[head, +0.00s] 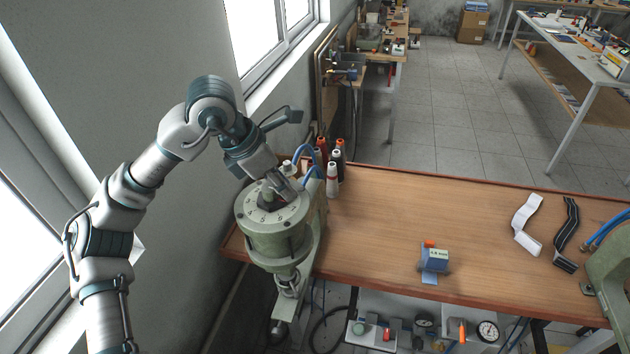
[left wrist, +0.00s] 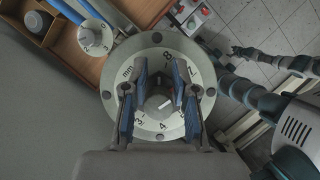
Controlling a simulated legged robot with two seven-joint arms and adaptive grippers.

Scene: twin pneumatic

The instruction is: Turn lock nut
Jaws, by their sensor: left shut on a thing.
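The round head of the green-grey press (head: 270,240) stands at the left end of the bench, with a pale numbered dial on top (head: 289,214). The dark lock nut (head: 266,199) sits at the dial's centre and also shows in the left wrist view (left wrist: 157,103). My left gripper (head: 278,190) reaches down onto the dial from above. In the left wrist view its two blue-padded fingers (left wrist: 160,90) stand on either side of the nut and are shut on it. The fingers hide part of the nut and dial. My right gripper cannot be made out.
Thread cones (head: 332,180) and blue hoses (head: 308,153) stand close behind the press head. A white strap (head: 526,224) and black strap (head: 567,236) lie to the right, near another green machine (head: 612,275).

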